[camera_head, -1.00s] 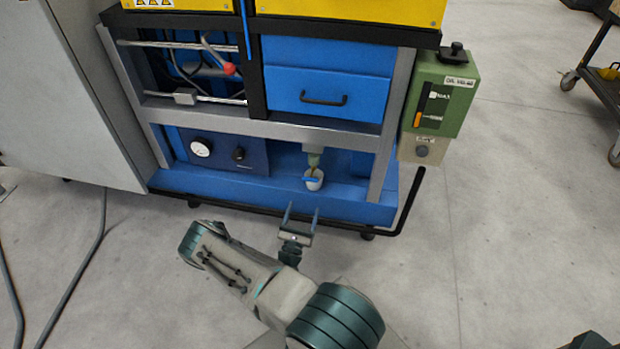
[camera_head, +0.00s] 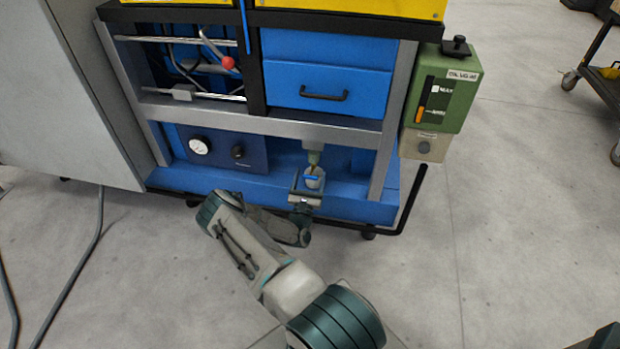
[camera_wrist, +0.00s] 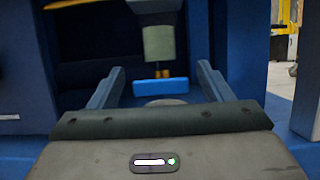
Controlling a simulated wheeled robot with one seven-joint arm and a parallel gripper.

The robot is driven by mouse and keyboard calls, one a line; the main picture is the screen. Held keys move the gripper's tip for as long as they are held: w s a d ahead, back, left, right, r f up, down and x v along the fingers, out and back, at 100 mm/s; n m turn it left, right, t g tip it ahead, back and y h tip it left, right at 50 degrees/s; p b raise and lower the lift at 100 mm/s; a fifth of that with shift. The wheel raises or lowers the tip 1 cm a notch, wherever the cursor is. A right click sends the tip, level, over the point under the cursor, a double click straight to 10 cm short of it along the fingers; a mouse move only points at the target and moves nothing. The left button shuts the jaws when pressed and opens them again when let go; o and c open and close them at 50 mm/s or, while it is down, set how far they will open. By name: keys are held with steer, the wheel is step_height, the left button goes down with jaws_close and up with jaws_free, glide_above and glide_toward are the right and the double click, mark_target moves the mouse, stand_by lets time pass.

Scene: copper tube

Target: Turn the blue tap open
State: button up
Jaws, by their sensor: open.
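The blue tap (camera_wrist: 160,91) is a short flat blue handle, lying crosswise below a brass stem and a pale green cylinder (camera_wrist: 158,43) in the wrist view. In the head view the blue tap (camera_head: 311,177) is a small blue spot at the lower cabinet bay. My gripper (camera_wrist: 160,70) is open, with one finger on each side of the tap and a gap on both sides. In the head view my gripper (camera_head: 308,182) reaches into the bay around the tap. A whitish cup (camera_head: 315,184) is partly hidden below the tap.
A gauge panel (camera_head: 222,151) with a dial and black knob is left of the tap. A grey frame post (camera_head: 385,160) and green oil box (camera_head: 441,92) stand to the right. The blue drawer (camera_head: 325,87) is above.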

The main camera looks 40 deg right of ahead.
steer(key=shift+w+d+r, duration=0.15)
steer(key=shift+d, duration=0.1)
steer(key=c, duration=1)
